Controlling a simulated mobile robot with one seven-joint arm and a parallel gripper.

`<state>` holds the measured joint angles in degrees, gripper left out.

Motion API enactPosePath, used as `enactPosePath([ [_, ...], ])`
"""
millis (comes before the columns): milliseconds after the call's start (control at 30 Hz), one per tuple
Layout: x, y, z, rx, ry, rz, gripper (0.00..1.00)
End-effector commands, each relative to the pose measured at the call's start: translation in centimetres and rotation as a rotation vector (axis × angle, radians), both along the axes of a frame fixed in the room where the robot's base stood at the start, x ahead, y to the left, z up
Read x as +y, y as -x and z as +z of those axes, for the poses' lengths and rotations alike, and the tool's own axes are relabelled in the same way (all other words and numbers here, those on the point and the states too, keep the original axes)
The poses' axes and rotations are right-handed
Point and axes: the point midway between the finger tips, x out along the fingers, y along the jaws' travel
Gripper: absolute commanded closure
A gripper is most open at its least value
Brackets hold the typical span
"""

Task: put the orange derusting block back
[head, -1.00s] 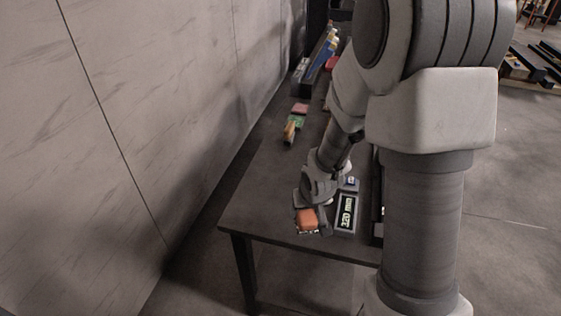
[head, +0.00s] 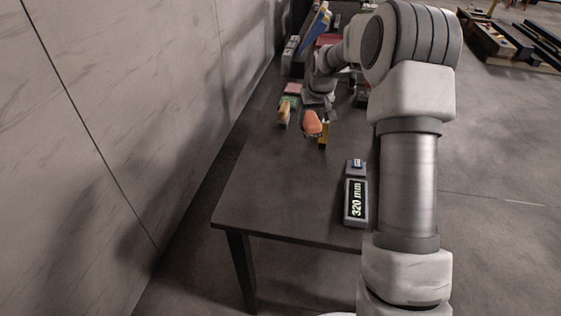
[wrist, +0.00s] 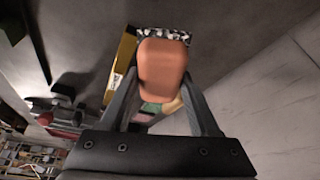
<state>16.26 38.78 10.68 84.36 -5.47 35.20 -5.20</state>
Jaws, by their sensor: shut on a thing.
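The orange derusting block (head: 312,123) is held by my gripper (head: 314,109) above the dark table (head: 270,190), towards its far part. In the wrist view the orange block (wrist: 163,70) sits between the two fingers of my gripper (wrist: 160,92), which are shut on it. A black-and-white patterned piece (wrist: 178,34) shows just behind the block; I cannot tell whether it belongs to it. In the head view a yellow item (head: 323,135) shows close beside the block, and a yellow-orange item (head: 284,109) lies to its left.
Green and pink blocks (head: 291,94) and a rack with blue and yellow items (head: 313,33) lie farther back.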

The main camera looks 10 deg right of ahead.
Motion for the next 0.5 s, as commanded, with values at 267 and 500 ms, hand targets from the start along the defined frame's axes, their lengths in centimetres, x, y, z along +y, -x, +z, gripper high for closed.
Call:
enactPosePath([
  [267, -2.5, -2.8, 0.8, -0.003, 0.0, 0.002, 0.9],
  [500, 0.6, -2.6, -1.0, 0.001, 0.0, 0.009, 0.9],
])
